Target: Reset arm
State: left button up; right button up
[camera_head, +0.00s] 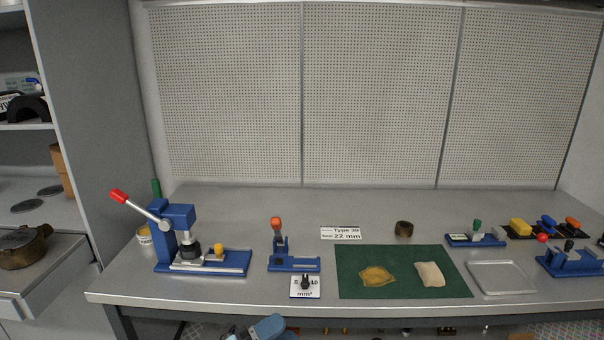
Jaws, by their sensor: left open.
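My left gripper (260,328) shows only in part at the bottom edge, left of centre, in front of the bench's front edge. It is open, and I see nothing held in it. Most of it and its arm are cut off by the picture's edge. My right gripper is not in view. The grey workbench (210,292) lies beyond my left gripper, which is apart from the things on the bench top.
A blue lever press (178,217) with a red-tipped handle stands at left. A smaller blue tool (291,263), a green mat (345,285) with two pouches, and a metal tray (500,290) lie to its right. Shelves (40,127) stand at far left.

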pick_arm(q)
jog(key=s+a+f+n+y, duration=0.7)
jog(key=s+f+n+y, duration=0.1)
jog(key=f+n, duration=0.45)
jog(key=s+a+f+n+y, duration=0.75)
jog(key=f+n, duration=0.35)
jog(key=n, duration=0.3)
jog(key=s+a+r+y+p, duration=0.1)
jog(key=s+r+p, duration=0.2)
jog(key=r+p, duration=1)
jog(key=p, duration=0.4)
jog(key=shift+s+r, duration=0.15)
jog(key=shift+r, duration=0.25)
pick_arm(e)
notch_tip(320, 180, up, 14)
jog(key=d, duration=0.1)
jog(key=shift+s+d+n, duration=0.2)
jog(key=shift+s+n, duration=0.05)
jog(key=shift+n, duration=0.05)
